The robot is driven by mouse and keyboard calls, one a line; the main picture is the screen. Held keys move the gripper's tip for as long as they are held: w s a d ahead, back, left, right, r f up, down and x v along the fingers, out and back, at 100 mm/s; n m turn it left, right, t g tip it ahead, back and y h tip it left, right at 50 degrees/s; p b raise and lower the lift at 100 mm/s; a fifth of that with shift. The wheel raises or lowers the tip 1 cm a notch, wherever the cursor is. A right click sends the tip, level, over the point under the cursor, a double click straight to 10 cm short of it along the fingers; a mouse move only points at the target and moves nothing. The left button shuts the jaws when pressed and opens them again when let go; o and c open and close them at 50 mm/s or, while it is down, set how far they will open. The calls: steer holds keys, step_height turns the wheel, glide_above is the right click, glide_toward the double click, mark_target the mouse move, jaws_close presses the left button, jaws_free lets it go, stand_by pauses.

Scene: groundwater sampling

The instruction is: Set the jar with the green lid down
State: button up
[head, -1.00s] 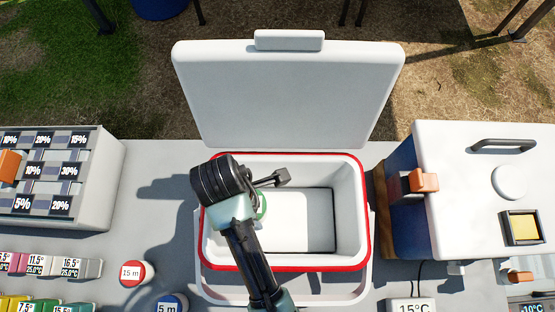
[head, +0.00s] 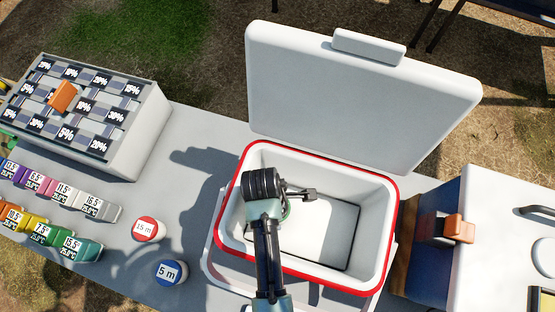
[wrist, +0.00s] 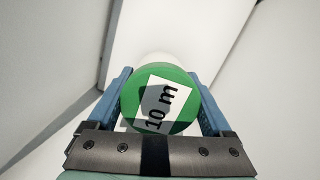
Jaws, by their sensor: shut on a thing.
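The jar with the green lid (wrist: 182,82) is between the two blue fingers of my gripper (wrist: 158,88) in the wrist view. Its lid is marked "10 m" and faces the wrist camera; a white part of the jar shows beyond it. In the head view my gripper (head: 283,206) is inside the open white cooler (head: 376,215), toward its left side. Only a sliver of the green lid shows there beside my wrist. The jar's base is hidden, so I cannot tell whether it touches the cooler floor.
The cooler has a red rim and its lid (head: 360,95) stands open behind. A red-lidded "15 m" jar (head: 146,230) and a blue-lidded "5 m" jar (head: 170,272) stand on the table to the left. The cooler's right floor is clear.

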steer(key=shift+f, duration=0.25)
steer(key=shift+f, duration=0.15)
steer(key=o, duration=1.5)
steer(key=r, duration=0.4)
steer(key=a+r, duration=0.1)
steer(key=r, duration=0.7)
steer(key=shift+a+r, duration=0.1)
steer(key=shift+a, duration=0.1)
